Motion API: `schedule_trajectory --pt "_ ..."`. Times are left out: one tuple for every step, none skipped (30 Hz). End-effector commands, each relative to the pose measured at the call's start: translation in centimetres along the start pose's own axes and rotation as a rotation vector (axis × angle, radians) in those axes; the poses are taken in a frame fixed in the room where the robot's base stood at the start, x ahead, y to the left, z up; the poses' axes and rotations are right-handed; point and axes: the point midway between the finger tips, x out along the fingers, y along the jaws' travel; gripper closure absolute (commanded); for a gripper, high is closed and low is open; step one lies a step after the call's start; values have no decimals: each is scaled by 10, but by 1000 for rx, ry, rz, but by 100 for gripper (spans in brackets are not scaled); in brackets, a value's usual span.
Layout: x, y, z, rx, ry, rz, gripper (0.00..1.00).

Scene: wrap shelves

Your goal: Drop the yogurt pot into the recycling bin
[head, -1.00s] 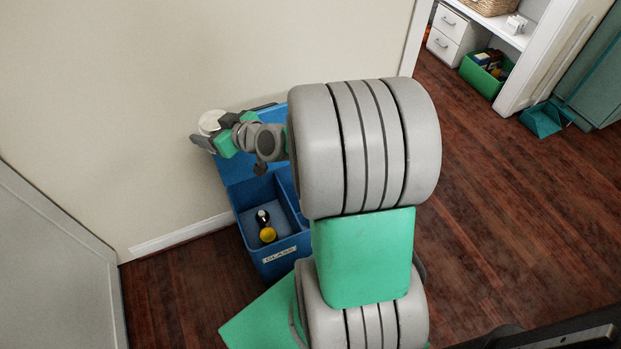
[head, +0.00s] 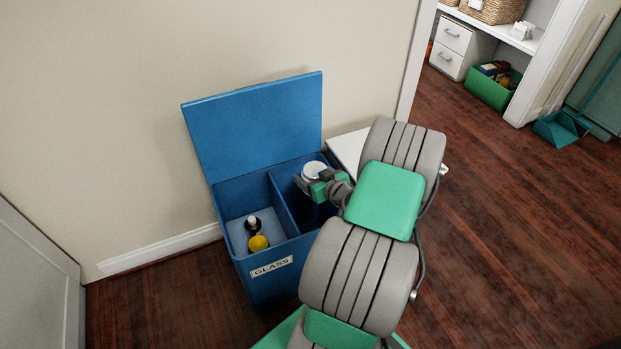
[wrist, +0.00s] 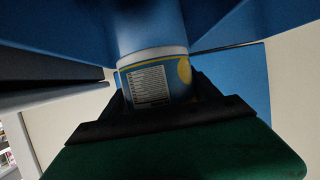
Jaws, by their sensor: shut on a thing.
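The yogurt pot (head: 314,170) is a white pot held in my gripper (head: 311,184), over the right compartment of the blue recycling bin (head: 258,215). In the wrist view the pot (wrist: 150,85) shows a printed label with a yellow patch, and my gripper (wrist: 158,105) is shut around it. The bin's lid (head: 255,120) stands open against the wall. The left compartment, labelled GLASS, holds a dark bottle and a yellow item. My arm hides the front of the right compartment and any label there.
A white-topped unit (head: 350,148) stands just right of the bin, close to my arm. A green crate (head: 488,90) and white drawers (head: 452,45) are at the back right.

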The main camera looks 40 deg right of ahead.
Motion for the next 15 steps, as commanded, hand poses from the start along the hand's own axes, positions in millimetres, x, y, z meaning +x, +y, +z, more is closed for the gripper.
schedule_trajectory --pt "4 -1 10 2 -1 -1 68" --pt "6 -1 14 2 -2 -1 68" --pt "8 -1 20 3 -2 -1 68" --pt "10 -1 24 3 -2 -1 68" --pt "12 -1 29 3 -2 -1 68" --pt "14 -1 34 2 -2 -1 68" --pt "15 -1 37 2 -2 -1 68" --pt "17 -1 41 1 -1 -1 68" --pt "18 -1 44 1 -1 0 68" --pt "19 -1 46 1 -1 0 68" --pt "19 0 47 1 -1 0 68" --pt "20 0 47 0 -1 0 68" --pt "20 0 47 0 -1 0 68" --pt "20 0 47 0 0 0 68" --pt "20 0 46 0 0 0 68"
